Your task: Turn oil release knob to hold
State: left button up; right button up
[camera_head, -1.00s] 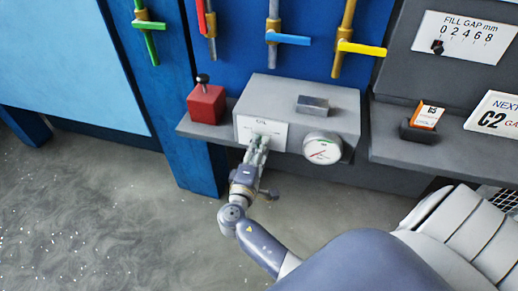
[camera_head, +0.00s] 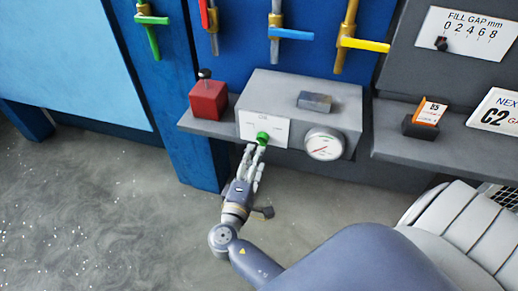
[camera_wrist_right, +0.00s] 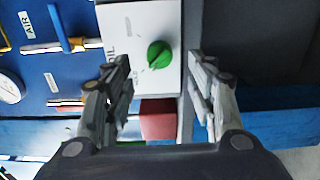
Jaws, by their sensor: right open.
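The green oil release knob (camera_head: 263,137) sits on a white label plate (camera_head: 249,129) on the front of the grey oil unit (camera_head: 297,97). In the right wrist view the knob (camera_wrist_right: 159,55) shows whole, with a pointed shape, between and beyond my fingers. In the wrist view the right gripper's two fingers (camera_wrist_right: 160,75) stand wide on either side. My left gripper is not in view.
A pressure gauge (camera_head: 323,144) is right of the knob. A red block with a black knob (camera_head: 208,99) stands on the shelf to the left. Coloured valve levers, including a yellow one (camera_head: 364,44), hang above. The floor (camera_head: 110,200) in front is clear.

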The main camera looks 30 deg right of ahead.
jog(key=v, duration=0.5)
jog(key=shift+s+a, duration=0.15)
jog(key=s+a+f+n+g+y, duration=0.15)
jog(key=s+f+y, duration=0.25)
jog(key=f, duration=1.2)
jog(key=s+a+f+n+g+y, duration=0.1)
jog(key=s+f+g+y, duration=0.25)
jog(key=f, duration=1.15)
jog(key=s+d+f+m+g+y, duration=0.1)
jog(key=s+f+m+g+y, duration=0.1)
jog(key=s+f, duration=0.4)
jog(key=s+f+m+g+y, duration=0.1)
jog(key=s+f+m+y, duration=0.1)
jog(key=s+f, duration=0.5)
jog(key=s+d+f+m+g+y, duration=0.1)
jog(key=s+f+m, duration=0.3)
jog(key=s, duration=1.1)
notch_tip(320, 180, down, 2)
jog(key=shift+s+d+f+g+y, duration=0.2)
jog(key=shift+s+d+g+y, duration=0.2)
jog(key=shift+g+y, duration=0.35)
